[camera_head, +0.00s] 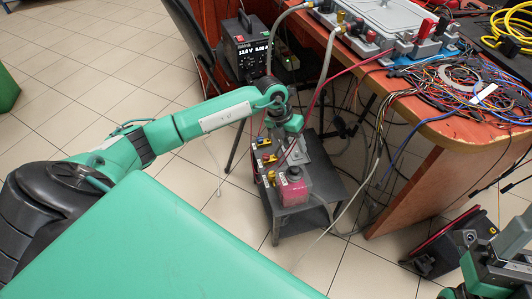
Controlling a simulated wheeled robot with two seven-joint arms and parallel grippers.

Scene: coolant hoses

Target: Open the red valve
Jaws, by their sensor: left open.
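A small valve with a red part (269,159) sits in a row on the left side of a pump unit with a clear tank of pink liquid (293,190). Yellow-handled valves (263,142) are in the same row. My left gripper (295,155) is open and points down over the back of the unit, just right of the valve row. Its fingers are small and partly lost against the grey metal. I cannot tell whether they touch anything. Part of my right arm shows at the lower right edge, without its fingers.
The unit stands on a low dark stand (290,223). Hoses and cables hang around it from the orange table (455,128). A black power supply (247,50) stands behind. A grey box (378,20) with red knobs and tangled wires (465,85) lie on the table. Tiled floor is clear at left.

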